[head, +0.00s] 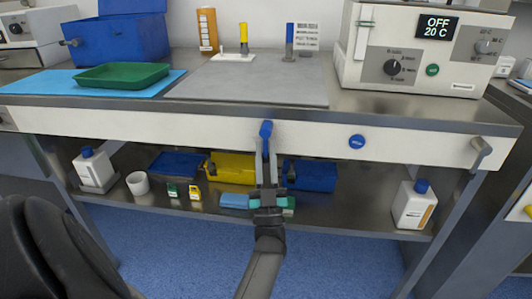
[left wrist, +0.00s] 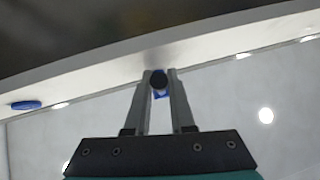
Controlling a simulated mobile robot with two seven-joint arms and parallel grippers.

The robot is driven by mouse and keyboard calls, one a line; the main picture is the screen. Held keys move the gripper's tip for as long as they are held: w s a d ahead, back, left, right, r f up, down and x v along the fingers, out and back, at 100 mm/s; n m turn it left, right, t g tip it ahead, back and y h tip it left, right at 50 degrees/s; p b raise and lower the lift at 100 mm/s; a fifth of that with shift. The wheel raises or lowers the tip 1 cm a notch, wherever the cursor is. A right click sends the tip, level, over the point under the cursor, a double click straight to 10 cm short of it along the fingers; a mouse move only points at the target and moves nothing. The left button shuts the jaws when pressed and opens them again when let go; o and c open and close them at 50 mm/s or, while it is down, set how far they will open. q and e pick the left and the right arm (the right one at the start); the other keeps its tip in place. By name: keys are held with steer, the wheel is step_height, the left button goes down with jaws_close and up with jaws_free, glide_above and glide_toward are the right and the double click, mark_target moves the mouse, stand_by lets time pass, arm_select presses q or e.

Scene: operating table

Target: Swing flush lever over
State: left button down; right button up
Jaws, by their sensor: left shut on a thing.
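The flush lever is a small blue lever (head: 266,130) on the white front panel of the table, near the middle in the head view. Its upper part shows above my fingertips and it stands about upright. My left gripper (head: 266,153) reaches up from below with its fingers on either side of the lever, shut on it. In the left wrist view the lever (left wrist: 160,94) shows as a dark round end with blue below, between the two fingertips (left wrist: 159,80). The lever's lower part is hidden by the fingers. My right gripper is not in view.
A grey mat (head: 250,90), a green tray (head: 122,75) and a white device (head: 425,50) are above. The shelf below holds bottles and blue and yellow bins (head: 232,168).

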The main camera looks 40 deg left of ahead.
arm_select(q)
steer(key=c, duration=0.8)
jaws_free()
steer(key=shift+c, duration=0.2)
steer(key=shift+d+f, duration=0.1)
steer(key=v, duration=1.5)
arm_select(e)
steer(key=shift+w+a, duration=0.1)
